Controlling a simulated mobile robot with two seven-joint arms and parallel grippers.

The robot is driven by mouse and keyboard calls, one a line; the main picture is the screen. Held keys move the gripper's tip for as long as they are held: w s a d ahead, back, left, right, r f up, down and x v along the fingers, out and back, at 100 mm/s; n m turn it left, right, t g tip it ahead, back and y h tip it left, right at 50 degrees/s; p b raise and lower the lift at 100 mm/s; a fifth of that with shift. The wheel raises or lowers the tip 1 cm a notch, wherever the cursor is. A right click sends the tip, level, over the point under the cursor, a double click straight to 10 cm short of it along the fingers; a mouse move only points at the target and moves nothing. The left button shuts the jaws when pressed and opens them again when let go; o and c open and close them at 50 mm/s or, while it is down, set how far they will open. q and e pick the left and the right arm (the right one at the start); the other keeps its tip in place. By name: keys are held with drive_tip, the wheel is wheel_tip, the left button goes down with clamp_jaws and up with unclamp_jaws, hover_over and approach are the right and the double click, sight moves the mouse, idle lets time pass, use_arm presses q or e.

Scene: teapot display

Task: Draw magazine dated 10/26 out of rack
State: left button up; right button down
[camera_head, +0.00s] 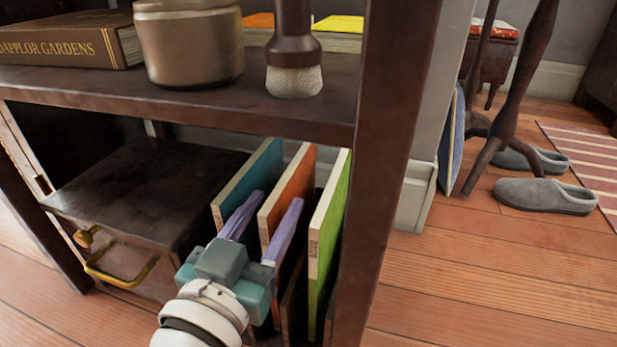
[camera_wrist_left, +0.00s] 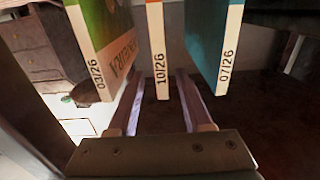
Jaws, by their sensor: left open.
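The orange magazine dated 10/26 (camera_head: 293,190) stands upright in the rack under the shelf; its dated spine (camera_wrist_left: 158,55) is in the middle of the left wrist view. A teal magazine dated 07/26 (camera_head: 250,180) is on its left in the head view. A green magazine dated 03/26 (camera_head: 330,215) is on its right. My left gripper (camera_head: 277,198) is open, one finger on each side of the orange magazine, with visible gaps in the left wrist view (camera_wrist_left: 160,80). How deep the fingertips reach is hard to tell. My right gripper is not in view.
A dark box (camera_head: 140,190) with brass fittings stands left of the rack. The shelf (camera_head: 200,108) above carries a book (camera_head: 70,40), a metal pot (camera_head: 190,45) and a brush (camera_head: 294,60). A dark post (camera_head: 385,150) stands close right. Slippers (camera_head: 545,196) lie on open floor.

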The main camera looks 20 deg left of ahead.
use_arm(q)
drive_tip(key=shift+w, duration=0.45)
drive_tip(key=shift+a, duration=0.25)
drive_tip(key=shift+d, duration=0.2)
drive_tip(key=c, duration=0.4)
drive_tip(key=shift+a, duration=0.1)
clamp_jaws()
drive_tip(key=shift+r, duration=0.1)
idle(0.4)
